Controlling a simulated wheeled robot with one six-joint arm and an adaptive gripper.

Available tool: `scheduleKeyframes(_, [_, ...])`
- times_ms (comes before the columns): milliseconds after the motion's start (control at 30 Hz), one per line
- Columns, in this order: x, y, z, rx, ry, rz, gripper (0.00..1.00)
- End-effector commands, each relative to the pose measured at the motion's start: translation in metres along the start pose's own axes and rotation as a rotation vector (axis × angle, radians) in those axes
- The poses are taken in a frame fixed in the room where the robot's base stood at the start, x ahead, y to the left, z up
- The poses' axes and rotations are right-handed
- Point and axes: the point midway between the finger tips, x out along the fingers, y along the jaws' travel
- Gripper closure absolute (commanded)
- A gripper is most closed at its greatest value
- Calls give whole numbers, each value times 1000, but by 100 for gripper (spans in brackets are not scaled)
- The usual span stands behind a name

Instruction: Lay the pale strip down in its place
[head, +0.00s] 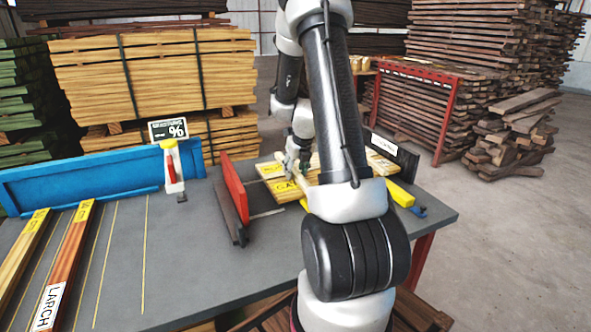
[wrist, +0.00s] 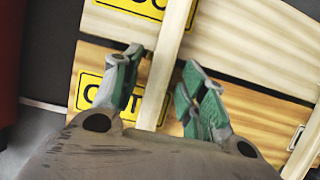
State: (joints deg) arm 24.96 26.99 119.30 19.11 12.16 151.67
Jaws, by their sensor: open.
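In the wrist view a pale strip (wrist: 163,75) lies across boards with yellow labels. My gripper (wrist: 163,68) is open, with one green-padded finger on each side of the strip and a gap showing on both sides. Its lower end is hidden behind my gripper. In the head view my gripper (head: 297,163) is low over the labelled boards (head: 278,190), and the arm hides much of that area. At the left of the bench, two long strips lie side by side: a yellowish one (head: 20,262) and a reddish-brown one (head: 62,272) with a LARCH label.
A red upright plate (head: 234,187) stands left of the boards. A blue fence (head: 80,182) runs along the bench's back left, with a red-and-white tool (head: 173,170) and a percent sign (head: 168,129) by it. The grey bench (head: 190,265) is clear at front centre.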

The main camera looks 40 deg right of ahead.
Motion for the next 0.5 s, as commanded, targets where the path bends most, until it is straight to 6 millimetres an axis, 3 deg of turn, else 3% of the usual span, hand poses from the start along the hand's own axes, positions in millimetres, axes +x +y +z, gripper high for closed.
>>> scheduleKeyframes(167, [-14, 0, 2, -2, -2, 0, 57])
scheduleKeyframes(500, [-88, 0, 2, 0, -5, -1, 57])
